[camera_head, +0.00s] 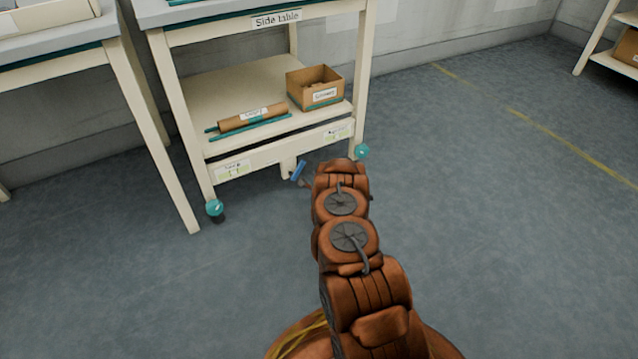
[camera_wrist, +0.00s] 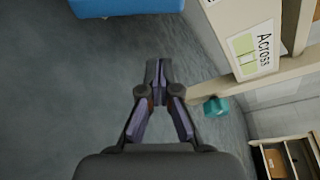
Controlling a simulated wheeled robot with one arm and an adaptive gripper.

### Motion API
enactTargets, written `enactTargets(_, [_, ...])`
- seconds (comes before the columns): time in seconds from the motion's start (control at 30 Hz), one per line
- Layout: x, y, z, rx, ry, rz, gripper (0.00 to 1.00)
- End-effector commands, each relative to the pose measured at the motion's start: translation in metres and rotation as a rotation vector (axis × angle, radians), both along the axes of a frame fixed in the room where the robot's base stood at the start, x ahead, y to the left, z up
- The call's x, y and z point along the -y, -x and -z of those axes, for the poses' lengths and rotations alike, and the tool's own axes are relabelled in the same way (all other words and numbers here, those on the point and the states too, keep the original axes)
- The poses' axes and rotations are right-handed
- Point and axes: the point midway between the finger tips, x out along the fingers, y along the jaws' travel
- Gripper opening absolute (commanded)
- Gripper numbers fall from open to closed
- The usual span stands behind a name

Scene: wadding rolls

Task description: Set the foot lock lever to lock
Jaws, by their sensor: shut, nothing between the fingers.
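The foot lock lever is a small blue lever (camera_head: 299,171) on a short bracket below the lower front rail of the side table (camera_head: 250,155). It hangs between two rail labels and appears tilted. In the wrist view a large blue part (camera_wrist: 125,6), which looks like the lever close up, shows at the top edge, beyond my fingertips and slightly left. My gripper (camera_wrist: 157,72) is shut and empty, apart from the blue part, over the grey floor. In the head view my arm hides the gripper.
A label reading "Across" (camera_wrist: 255,50) is on the rail at right in the wrist view. Teal feet (camera_head: 215,208) (camera_head: 362,151) stand under the table legs. A roll (camera_head: 250,119) and a cardboard box (camera_head: 315,88) are on the shelf. Floor to the right is clear.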

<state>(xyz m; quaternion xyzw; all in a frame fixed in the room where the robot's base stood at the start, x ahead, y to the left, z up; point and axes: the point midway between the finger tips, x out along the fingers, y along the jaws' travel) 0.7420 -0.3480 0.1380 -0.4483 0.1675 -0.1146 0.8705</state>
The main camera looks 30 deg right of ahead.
Motion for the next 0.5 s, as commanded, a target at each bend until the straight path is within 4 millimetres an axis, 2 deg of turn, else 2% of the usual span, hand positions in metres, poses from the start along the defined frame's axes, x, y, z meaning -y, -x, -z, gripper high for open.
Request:
enactTargets(0.2, [0.007,-0.017,0.004,0.003,0.002,0.000,0.00])
enactTargets(0.5, [0.007,-0.029,0.004,-0.001,-0.001,0.000,0.00])
